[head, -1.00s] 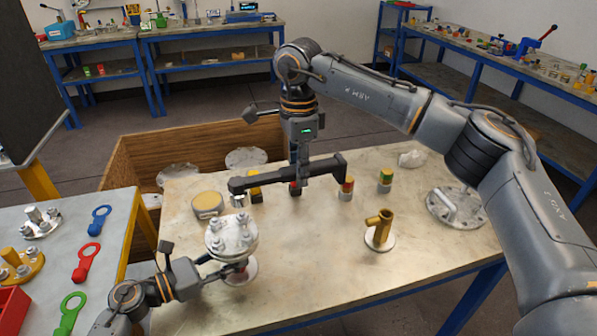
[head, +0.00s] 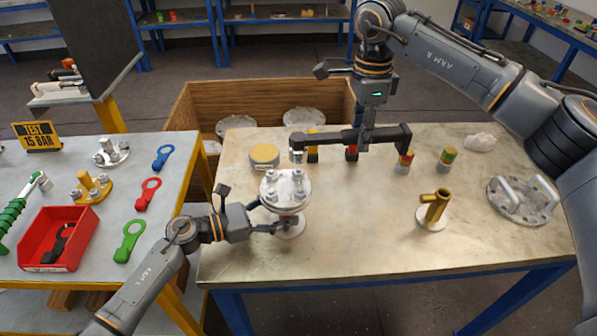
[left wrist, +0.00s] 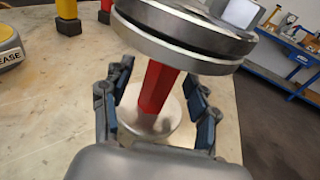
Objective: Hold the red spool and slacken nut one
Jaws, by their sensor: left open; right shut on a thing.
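The red spool (left wrist: 160,82) stands upright on the table, with a round grey bolted flange (head: 286,186) on top and a pale base disc (head: 292,229) below. In the head view the flange hides most of its red body. My left gripper (left wrist: 158,95) is open, its fingers on either side of the red body; contact is not clear. It also shows low beside the spool in the head view (head: 284,224). Several nuts sit on the flange; which is nut one I cannot tell. My right gripper (head: 368,138) is shut on a long black bar tool (head: 335,137), its left end behind and above the flange.
A yellow-topped tin (head: 264,155) stands behind the spool. A brass fitting (head: 434,208) and a handled flange (head: 522,198) stand to the right. The left table holds red (head: 147,194), green (head: 129,241) and blue (head: 162,157) spanners. The front middle of the table is clear.

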